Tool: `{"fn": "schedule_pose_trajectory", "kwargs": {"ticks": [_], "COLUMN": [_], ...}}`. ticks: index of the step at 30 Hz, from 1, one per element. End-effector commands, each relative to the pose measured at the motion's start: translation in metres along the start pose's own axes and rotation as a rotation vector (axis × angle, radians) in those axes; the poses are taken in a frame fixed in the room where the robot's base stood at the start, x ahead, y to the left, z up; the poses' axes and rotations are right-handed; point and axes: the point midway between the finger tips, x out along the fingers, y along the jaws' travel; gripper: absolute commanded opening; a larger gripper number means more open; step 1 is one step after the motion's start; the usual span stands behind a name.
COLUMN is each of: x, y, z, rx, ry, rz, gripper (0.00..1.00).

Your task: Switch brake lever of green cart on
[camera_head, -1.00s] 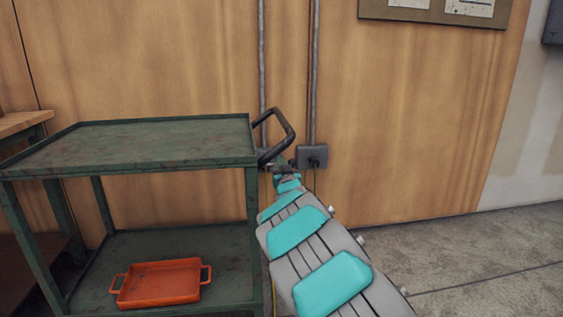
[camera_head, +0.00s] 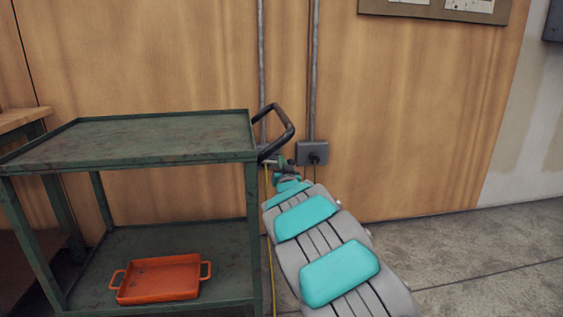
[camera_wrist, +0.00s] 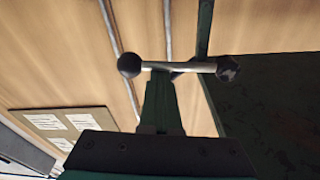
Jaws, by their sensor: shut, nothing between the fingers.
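The green cart (camera_head: 150,140) stands at the left in the head view, with a dark push handle (camera_head: 284,122) at its right end. In the wrist view a light metal bar with dark ball knobs at both ends, apparently the brake lever (camera_wrist: 195,67), lies across the upper middle. The cart's dark green panel (camera_wrist: 275,100) is to its right. My gripper (camera_wrist: 162,75) is shut and empty, its tip at the middle of the bar; I cannot tell whether they touch. In the head view my gripper (camera_head: 284,161) is small, just below the push handle, and lever detail is unclear.
An orange tray (camera_head: 162,279) lies on the cart's lower shelf. A grey wall box (camera_head: 311,153) and conduits (camera_head: 315,75) are on the wooden wall behind my gripper. A yellow cable (camera_head: 270,240) hangs beside the cart. The floor (camera_head: 480,260) at the right is clear.

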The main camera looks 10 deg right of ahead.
Motion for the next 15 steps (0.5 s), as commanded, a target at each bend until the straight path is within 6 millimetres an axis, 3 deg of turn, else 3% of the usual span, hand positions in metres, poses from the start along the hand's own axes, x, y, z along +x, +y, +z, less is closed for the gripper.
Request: {"fn": "schedule_pose_trajectory", "kwargs": {"ticks": [15], "x": [-0.006], "y": [-0.002], "z": [0.039], "rx": [0.433], "ry": [-0.003], "rz": [0.059], "gripper": [0.0]}}
